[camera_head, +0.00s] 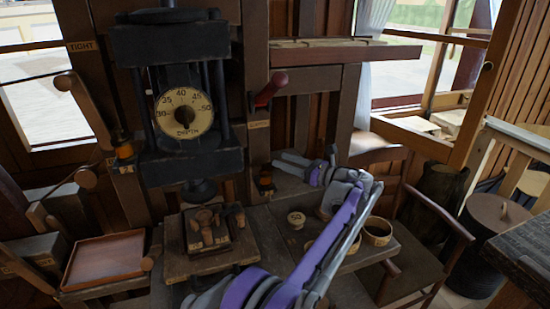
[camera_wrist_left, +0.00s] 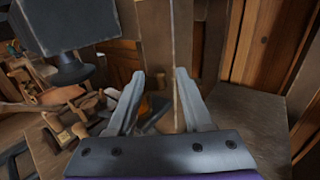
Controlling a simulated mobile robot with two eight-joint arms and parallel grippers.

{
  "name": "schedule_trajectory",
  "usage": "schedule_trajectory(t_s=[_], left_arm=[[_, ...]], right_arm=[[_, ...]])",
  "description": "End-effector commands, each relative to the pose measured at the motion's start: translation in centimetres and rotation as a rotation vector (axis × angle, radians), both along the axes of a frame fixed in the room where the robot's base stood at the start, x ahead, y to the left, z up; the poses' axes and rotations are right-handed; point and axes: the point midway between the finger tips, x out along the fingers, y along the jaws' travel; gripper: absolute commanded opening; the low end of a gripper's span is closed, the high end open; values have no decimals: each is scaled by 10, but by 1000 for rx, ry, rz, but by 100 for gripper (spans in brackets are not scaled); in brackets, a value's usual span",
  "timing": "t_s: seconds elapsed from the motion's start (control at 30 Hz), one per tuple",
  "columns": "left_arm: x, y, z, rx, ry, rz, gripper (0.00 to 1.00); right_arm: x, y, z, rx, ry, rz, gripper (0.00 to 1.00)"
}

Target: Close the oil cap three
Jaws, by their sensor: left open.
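A small oiler with an amber glass band (camera_head: 265,181) is fixed on the post right of the press, above the bench. I cannot read a number on it, nor tell whether its cap is open or closed. My left gripper (camera_head: 281,162) is just right of this oiler, fingers pointing left towards the post, open with nothing seen held. In the left wrist view the fingers (camera_wrist_left: 164,76) are spread, with an amber part (camera_wrist_left: 150,108) low between them, partly hidden by the left finger. Another amber oiler (camera_head: 125,151) is on the left post. My right gripper is not in view.
The black press (camera_head: 175,160) with a depth dial (camera_head: 184,112) stands left of my gripper. A red-handled lever (camera_head: 271,88) is above it. A round wooden spool (camera_head: 296,219) and a wooden ring (camera_head: 377,231) are on the bench. A shallow tray (camera_head: 105,258) is at left.

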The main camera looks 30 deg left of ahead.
Motion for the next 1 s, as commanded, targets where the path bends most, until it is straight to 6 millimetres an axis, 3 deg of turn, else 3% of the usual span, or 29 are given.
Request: schedule_trajectory(t_s=[0.23, 0.6, 0.9, 1.0], left_arm=[[2, 33, 0, 0, 0, 0, 50], [3, 38, 0, 0, 0, -1, 50], [3, 38, 0, 0, 0, -1, 0], [3, 38, 0, 0, 0, -1, 0]], right_arm=[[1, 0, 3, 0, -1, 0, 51], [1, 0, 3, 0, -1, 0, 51], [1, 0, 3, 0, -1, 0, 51], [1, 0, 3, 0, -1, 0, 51]])
